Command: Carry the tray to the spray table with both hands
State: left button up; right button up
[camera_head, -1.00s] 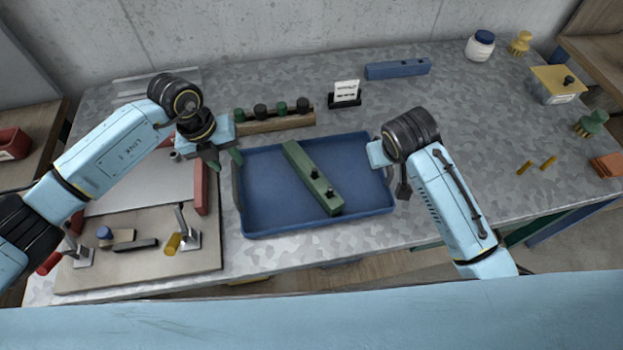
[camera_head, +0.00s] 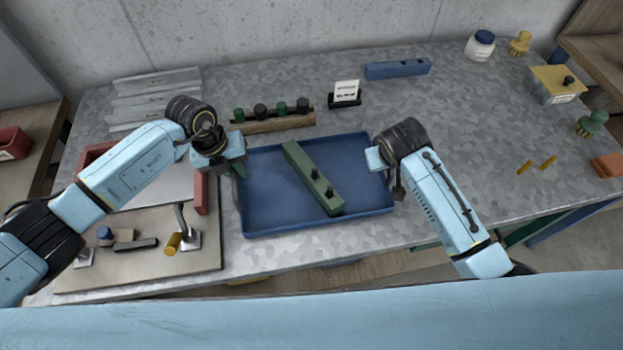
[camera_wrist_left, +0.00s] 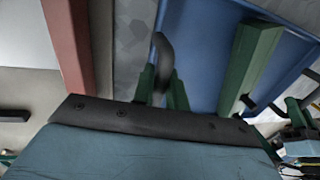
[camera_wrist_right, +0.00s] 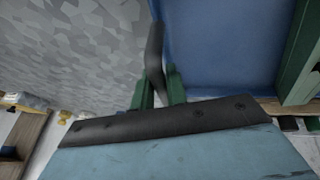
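A blue tray (camera_head: 275,215) lies on the spotted grey table. My left gripper (camera_head: 238,170) is at the tray's left side. In the left wrist view its green fingers (camera_wrist_left: 162,88) are close together on either side of the dark left handle (camera_wrist_left: 163,55). My right gripper (camera_head: 396,182) is at the tray's right side. In the right wrist view its fingers (camera_wrist_right: 158,88) are close around the right handle (camera_wrist_right: 154,50). The fingertips are partly hidden in the head view.
A wooden rack (camera_head: 275,122) with several knobs stands behind the tray, near a small sign (camera_head: 346,92). A blue bar (camera_head: 398,68) lies farther back. A board with clamps (camera_head: 150,262) is at left.

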pick_arm(q)
grip_shut()
pick_arm(e)
grip_shut()
pick_arm(q)
jog(key=shift+w+r, duration=0.15)
jog(key=shift+r, duration=0.05)
pick_arm(e)
jog(key=shift+w+r, duration=0.1)
jog(key=shift+r, duration=0.1)
